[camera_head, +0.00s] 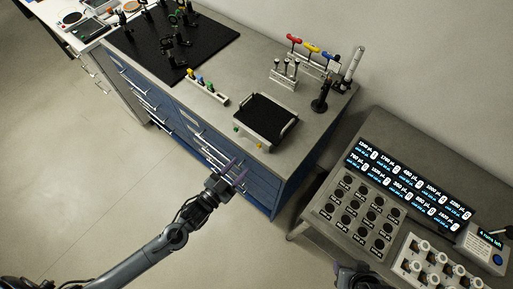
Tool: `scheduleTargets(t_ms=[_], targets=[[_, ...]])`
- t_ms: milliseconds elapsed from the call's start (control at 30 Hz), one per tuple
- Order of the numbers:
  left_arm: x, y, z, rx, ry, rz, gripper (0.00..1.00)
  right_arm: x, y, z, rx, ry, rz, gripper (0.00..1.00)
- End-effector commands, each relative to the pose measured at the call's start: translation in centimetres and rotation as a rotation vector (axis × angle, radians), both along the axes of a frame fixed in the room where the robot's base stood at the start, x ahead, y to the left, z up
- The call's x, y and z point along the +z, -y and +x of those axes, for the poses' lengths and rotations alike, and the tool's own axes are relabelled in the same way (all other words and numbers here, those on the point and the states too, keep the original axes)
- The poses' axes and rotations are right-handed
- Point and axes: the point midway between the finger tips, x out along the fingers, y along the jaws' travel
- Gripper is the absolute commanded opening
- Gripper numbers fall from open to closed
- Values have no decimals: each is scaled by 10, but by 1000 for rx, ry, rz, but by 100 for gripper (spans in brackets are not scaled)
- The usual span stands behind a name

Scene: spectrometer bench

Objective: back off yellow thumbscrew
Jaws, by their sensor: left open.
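My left gripper (232,172) is open and empty, in front of the bench's blue drawers, apart from both yellow pieces. A dark part at the bottom edge may be my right gripper (356,277); its fingers are not clear.
A black breadboard (130,45) with optical mounts covers the bench's left. Red, yellow and blue-handled tools (311,48) stand at the back. A dark post (322,98) stands at right. A lower table (318,218) with lit displays (415,183) is at right. The floor is clear.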

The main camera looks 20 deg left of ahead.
Motion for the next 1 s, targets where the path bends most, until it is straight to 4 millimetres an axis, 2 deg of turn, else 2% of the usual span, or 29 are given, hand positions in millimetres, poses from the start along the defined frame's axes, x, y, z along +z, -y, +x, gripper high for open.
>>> scheduleTargets(t_ms=[300,500,700,1000], targets=[[1,16,50,0,3,-1,43,2,6,0,3,0,-18,43],[1,24,74,0,2,-1,43,2,8,0,6,0,-23,43],[1,27,84,1,1,-1,43,2,7,0,6,0,-22,43],[0,28,85,0,0,-1,43,3,6,0,1,-1,-15,43]])
